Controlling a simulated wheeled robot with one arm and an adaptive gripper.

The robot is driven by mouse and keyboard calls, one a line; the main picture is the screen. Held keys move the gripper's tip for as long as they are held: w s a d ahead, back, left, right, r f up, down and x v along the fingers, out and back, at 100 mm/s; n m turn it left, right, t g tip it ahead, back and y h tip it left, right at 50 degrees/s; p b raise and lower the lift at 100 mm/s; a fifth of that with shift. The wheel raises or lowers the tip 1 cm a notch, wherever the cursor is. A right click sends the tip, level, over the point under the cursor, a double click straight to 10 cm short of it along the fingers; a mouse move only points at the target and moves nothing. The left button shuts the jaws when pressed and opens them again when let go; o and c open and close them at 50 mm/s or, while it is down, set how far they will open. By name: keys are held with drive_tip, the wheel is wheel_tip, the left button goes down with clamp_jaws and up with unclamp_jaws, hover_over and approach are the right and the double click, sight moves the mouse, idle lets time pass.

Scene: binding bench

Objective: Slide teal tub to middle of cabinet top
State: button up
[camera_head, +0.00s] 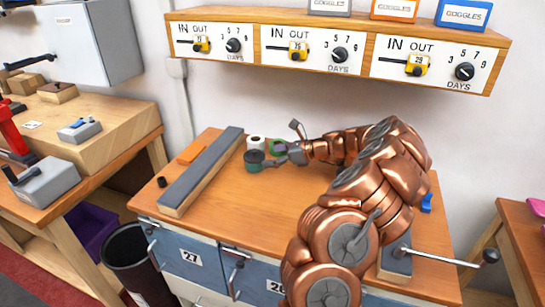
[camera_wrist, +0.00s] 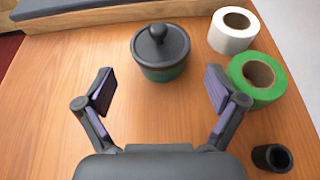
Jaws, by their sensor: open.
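The teal tub (camera_wrist: 165,72) has a dark lid with a round knob. It stands upright on the wooden cabinet top (camera_head: 230,205), towards the back. In the head view the tub (camera_head: 254,160) is at the tip of my gripper (camera_head: 283,157). In the wrist view my gripper (camera_wrist: 160,92) is open, with its fingers spread wide. The tub lies just ahead of and between the fingertips, with no clear contact. The middle of the cabinet top is partly hidden by my arm in the head view.
A white roll (camera_wrist: 234,30) and a green tape roll (camera_wrist: 257,80) stand right of the tub in the wrist view, with a small dark cup (camera_wrist: 272,157) nearer. A long grey-topped bar (camera_head: 202,170) lies on the left. Bare wood shows in front of the tub.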

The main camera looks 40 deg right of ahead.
sight(253, 158)
drive_tip(key=shift+p+x, duration=0.45)
drive_tip(key=shift+x, duration=3.3)
drive_tip(key=c, duration=1.2)
drive_tip(key=o, duration=1.2)
drive_tip(key=b+v, duration=0.1)
drive_tip(key=v, duration=0.6)
drive_tip(key=shift+s, duration=0.1)
drive_tip(key=shift+s+d+r, duration=0.15)
drive_tip(key=shift+s+r, duration=0.05)
